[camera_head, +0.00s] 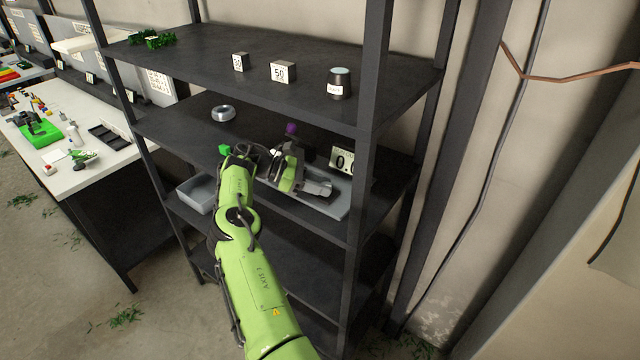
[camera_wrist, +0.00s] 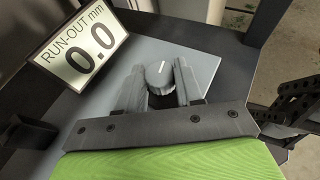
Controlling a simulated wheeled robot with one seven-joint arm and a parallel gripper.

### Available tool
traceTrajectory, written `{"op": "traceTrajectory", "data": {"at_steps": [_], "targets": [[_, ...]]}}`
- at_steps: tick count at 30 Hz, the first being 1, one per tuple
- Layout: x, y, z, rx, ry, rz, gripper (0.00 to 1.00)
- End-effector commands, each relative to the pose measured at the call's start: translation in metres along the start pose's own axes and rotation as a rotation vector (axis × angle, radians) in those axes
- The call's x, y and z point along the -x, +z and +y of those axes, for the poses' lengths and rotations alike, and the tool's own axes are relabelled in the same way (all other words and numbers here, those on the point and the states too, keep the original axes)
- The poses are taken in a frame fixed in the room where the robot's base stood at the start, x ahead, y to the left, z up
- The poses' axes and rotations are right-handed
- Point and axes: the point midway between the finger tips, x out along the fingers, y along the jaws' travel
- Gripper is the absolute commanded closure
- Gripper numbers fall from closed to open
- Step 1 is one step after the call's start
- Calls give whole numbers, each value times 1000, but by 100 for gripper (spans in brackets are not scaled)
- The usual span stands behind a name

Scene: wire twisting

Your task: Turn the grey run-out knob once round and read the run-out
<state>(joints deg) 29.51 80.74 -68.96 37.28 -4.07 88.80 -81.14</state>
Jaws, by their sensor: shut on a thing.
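The grey run-out knob (camera_wrist: 160,75) stands between the two fingers of my gripper (camera_wrist: 161,85) in the wrist view. A white pointer line shows on its top face. The fingers are closed in on its sides. In the head view my gripper (camera_head: 318,190) is over a grey plate on the middle shelf, and the arm hides the knob there. The run-out display (camera_wrist: 82,47) reads 0.0 in the wrist view, at the upper left. It also shows in the head view (camera_head: 342,161), partly legible.
The grey plate (camera_wrist: 200,64) carries the knob. A purple ball (camera_head: 291,128) stands behind my gripper. A metal ring (camera_head: 223,113) lies on the same shelf. A grey bin (camera_head: 196,195) is at the left below. A shelf post (camera_head: 362,150) stands close at the right.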

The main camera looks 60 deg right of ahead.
Motion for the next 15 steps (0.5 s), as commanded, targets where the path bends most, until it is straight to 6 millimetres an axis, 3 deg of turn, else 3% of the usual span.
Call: {"op": "traceTrajectory", "data": {"at_steps": [14, 15], "targets": [[1, 2, 1, -8, -4, 0, 95], [1, 2, 1, -8, -4, 0, 60]]}}
